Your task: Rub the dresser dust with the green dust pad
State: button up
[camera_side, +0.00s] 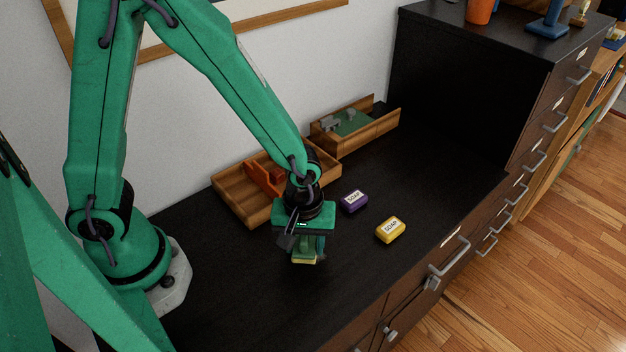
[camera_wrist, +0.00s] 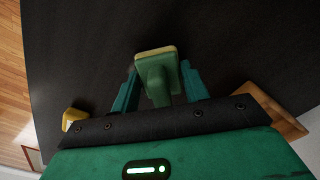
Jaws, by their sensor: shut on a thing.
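My gripper (camera_side: 307,246) is low over the black dresser top (camera_side: 240,300), in front of the wooden trays. It is shut on the green dust pad (camera_side: 303,260), which has a pale yellowish underside. In the wrist view, the fingers of my gripper (camera_wrist: 160,88) stand on either side of the handle of the green dust pad (camera_wrist: 155,67). The pad points down; I cannot tell whether it touches the dresser top. I cannot make out any dust on the dark surface in either view.
A purple soap (camera_side: 354,202) and a yellow soap (camera_side: 390,230) lie right of my gripper. A wooden tray (camera_side: 235,204) with an orange-brown item stands behind, with another wooden tray (camera_side: 377,131) farther back. A taller black cabinet (camera_side: 450,90) closes the far end. The near dresser top is clear.

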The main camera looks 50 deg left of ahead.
jog(key=shift+d, duration=1.45)
jog(key=shift+a+f, duration=0.1)
jog(key=shift+a, duration=1.8)
jog(key=shift+r, duration=4.15)
